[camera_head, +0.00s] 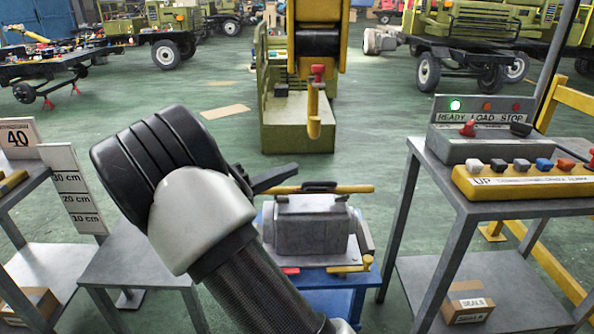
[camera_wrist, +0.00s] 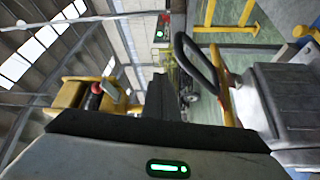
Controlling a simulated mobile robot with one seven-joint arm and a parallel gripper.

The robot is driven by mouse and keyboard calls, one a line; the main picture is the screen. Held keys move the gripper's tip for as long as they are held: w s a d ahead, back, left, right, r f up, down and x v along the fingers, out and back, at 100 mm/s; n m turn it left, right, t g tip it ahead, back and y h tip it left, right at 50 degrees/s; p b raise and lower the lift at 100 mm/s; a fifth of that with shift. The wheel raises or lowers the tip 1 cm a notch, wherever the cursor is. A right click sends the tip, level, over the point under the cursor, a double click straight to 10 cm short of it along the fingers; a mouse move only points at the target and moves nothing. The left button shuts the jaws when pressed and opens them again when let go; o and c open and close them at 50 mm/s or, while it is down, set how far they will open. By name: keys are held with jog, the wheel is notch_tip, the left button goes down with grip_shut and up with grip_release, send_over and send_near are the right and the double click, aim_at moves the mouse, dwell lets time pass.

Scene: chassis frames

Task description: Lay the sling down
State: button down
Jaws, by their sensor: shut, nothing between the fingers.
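The sling, a black loop (camera_head: 320,186), is at the middle of a yellow bar (camera_head: 345,189) above a grey machine unit (camera_head: 310,225). In the wrist view the loop (camera_wrist: 197,62) arches out from the yellow bar (camera_wrist: 222,95). It looks low against the bar in the head view; I cannot tell whether it rests on it. My gripper (camera_head: 283,172) is shut and empty, just left of the loop in the head view. My dark fingers (camera_wrist: 160,98) appear apart from the loop in the wrist view.
A yellow hoist hook with a red part (camera_head: 316,105) hangs behind the unit. The unit stands on a blue stand (camera_head: 340,300). A right-hand table (camera_head: 480,195) carries a button box (camera_head: 525,180) and a panel with a green light.

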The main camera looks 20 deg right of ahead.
jog(key=a+f, duration=0.2)
jog(key=a, duration=0.4)
jog(key=shift+a+f+p, duration=0.15)
jog(key=shift+f+p, duration=0.2)
jog(key=shift+f, duration=0.05)
jog(key=s+d+r+m+g+y, duration=0.25)
jog(key=s+d+g+y, duration=0.25)
jog(key=s+d+y, duration=0.65)
jog(key=s+a+r+n+t+y, duration=0.1)
jog(key=s+a+r+t+y, duration=0.2)
jog(key=s, duration=0.5)
jog(key=s+a+r+n+t+y, duration=0.1)
jog(key=s+a+r+t+y, duration=0.2)
jog(key=s+a, duration=0.45)
notch_tip(320, 180, up, 23)
jog(key=s+d+y+p, duration=0.1)
jog(key=p, duration=2.3)
jog(key=shift+s+d+p, duration=0.2)
jog(key=shift+d+p, duration=0.05)
jog(key=shift+p, duration=0.05)
